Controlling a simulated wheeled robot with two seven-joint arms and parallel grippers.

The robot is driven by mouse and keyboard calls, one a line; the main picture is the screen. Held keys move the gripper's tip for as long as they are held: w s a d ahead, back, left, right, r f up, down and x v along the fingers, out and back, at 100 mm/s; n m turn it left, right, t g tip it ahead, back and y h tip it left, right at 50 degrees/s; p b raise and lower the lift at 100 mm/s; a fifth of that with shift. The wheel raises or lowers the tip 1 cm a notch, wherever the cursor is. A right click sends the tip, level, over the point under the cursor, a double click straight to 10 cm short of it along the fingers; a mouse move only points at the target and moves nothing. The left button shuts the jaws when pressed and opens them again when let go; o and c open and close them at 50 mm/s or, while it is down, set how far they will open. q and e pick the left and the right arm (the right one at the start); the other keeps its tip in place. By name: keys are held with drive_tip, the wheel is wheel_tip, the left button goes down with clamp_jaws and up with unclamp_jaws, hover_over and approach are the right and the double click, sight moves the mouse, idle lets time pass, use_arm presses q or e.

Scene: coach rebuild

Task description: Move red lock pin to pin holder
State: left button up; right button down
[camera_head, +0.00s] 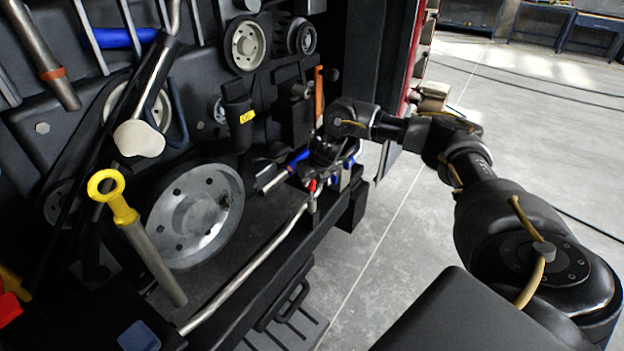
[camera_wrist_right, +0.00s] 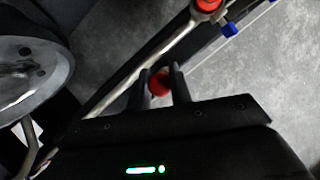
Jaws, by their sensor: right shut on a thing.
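My right gripper (camera_head: 322,166) is at the right end of the engine bay in the head view, among blue and red parts. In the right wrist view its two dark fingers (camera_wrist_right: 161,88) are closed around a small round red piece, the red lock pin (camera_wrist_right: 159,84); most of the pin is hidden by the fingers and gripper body. Another red round part (camera_wrist_right: 208,4) sits in a metallic ring at the top of the wrist view. A small red part (camera_head: 312,185) shows just below the gripper in the head view. I cannot make out the pin holder. My left gripper is not in view.
A pale metal rod (camera_head: 245,270) runs along the front ledge. A large grey pulley (camera_head: 180,225) and a yellow-ringed dipstick (camera_head: 150,255) stand left. Blue-tipped parts (camera_wrist_right: 229,29) lie beyond my fingers. Open concrete floor (camera_head: 400,245) is at right.

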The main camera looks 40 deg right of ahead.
drive_tip(key=shift+s+f+b, duration=0.1)
drive_tip(key=shift+f+b, duration=0.55)
drive_tip(key=shift+f, duration=0.4)
drive_tip(key=c, duration=1.2)
unclamp_jaws()
drive_tip(key=shift+o, duration=0.4)
drive_tip(key=o, duration=0.4)
drive_tip(key=shift+c, duration=0.2)
drive_tip(key=shift+r, duration=0.1)
drive_tip(key=shift+p+v, duration=1)
drive_tip(key=shift+p, duration=0.2)
drive_tip(key=p+v, duration=0.6)
